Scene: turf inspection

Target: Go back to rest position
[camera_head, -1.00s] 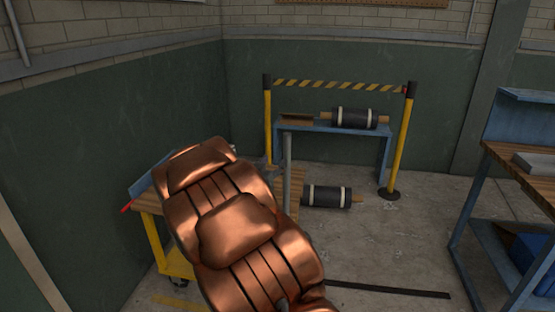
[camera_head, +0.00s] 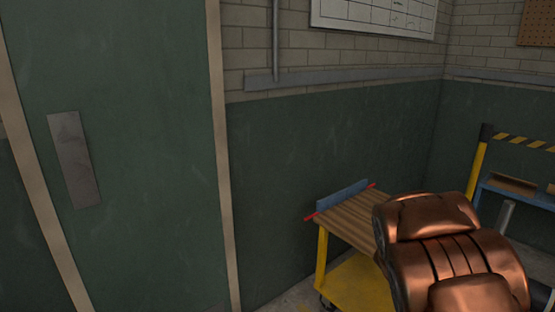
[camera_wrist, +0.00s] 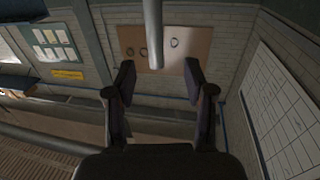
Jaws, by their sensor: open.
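My gripper (camera_wrist: 158,88) shows in the wrist view with its two dark fingers spread apart. It is open, and nothing is between the fingers. Beyond it are a brick wall and a board with rings. In the head view my copper-coloured arm fills the lower right, in front of a yellow cart. The gripper itself is not seen in the head view.
A yellow cart (camera_head: 360,284) with a slatted wooden top stands against the green wall. A yellow post (camera_head: 477,170) with a striped barrier and a blue bench (camera_head: 520,197) are at the right. A green door (camera_head: 130,150) with a metal plate is at the left.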

